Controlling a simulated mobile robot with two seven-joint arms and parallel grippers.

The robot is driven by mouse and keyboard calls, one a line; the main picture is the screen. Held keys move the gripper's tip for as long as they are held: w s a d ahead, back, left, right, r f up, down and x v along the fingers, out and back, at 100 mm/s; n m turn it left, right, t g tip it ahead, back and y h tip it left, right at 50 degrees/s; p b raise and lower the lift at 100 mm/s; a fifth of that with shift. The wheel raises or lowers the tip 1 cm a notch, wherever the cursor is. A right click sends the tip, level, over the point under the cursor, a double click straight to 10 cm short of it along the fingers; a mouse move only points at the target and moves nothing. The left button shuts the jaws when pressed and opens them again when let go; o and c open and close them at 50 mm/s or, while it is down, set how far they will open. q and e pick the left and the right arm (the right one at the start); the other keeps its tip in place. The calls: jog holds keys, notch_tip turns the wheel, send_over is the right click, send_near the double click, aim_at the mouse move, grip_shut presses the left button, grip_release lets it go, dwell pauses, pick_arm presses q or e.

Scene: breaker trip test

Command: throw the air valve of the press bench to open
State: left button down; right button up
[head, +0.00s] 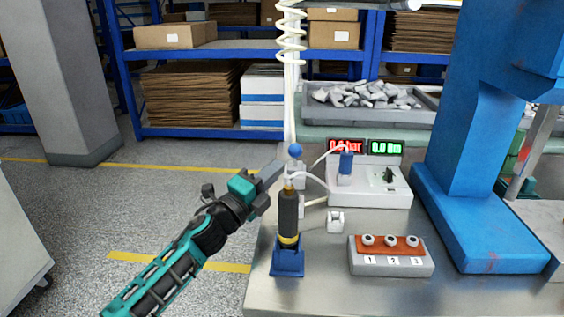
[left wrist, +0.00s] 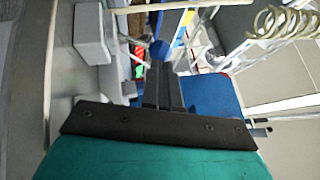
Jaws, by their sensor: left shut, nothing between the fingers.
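The air valve shows as a blue ball knob (head: 295,150) on a small grey body at the left back of the press bench (head: 325,293). The knob also shows in the left wrist view (left wrist: 158,50), just beyond my fingertips. My left gripper (head: 277,168) is shut and empty, its fingertips just left of and below the knob in the head view. I cannot tell whether they touch the valve. The valve's lever is hard to make out behind the fingers. A red display (head: 343,146) on the bench reads 0.0 bar. My right gripper is out of view.
A black driver (head: 288,213) stands in a blue holder (head: 287,262) close to my gripper. A white coiled hose (head: 291,38) hangs above. A numbered block (head: 390,263), a grey control box (head: 370,192) and the blue press (head: 465,160) stand to the right. Floor left of the bench is clear.

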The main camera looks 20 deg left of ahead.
aim_at(290, 154)
pick_arm(q)
jog(key=shift+x, duration=1.65)
